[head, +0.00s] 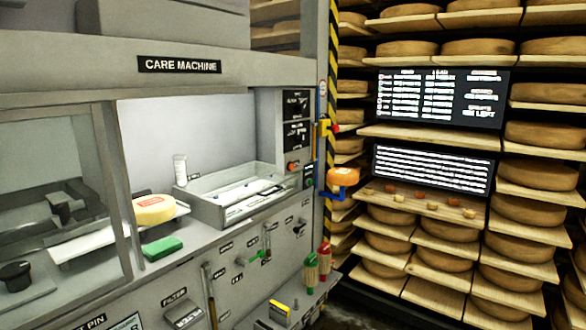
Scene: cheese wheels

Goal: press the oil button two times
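The grey machine labelled CARE MACHINE (180,65) fills the left and middle of the head view. An orange-red button (292,166) sits on its right post, below dark label panels (296,119). A small dark panel with a green spot (309,176) is just right of it. The small labels are too blurred to read, so I cannot tell which control is the oil button. Neither of my grippers is in view.
An orange item sits on a blue holder (338,191) at the post. Shelves of cheese wheels (448,251) stand at the right.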

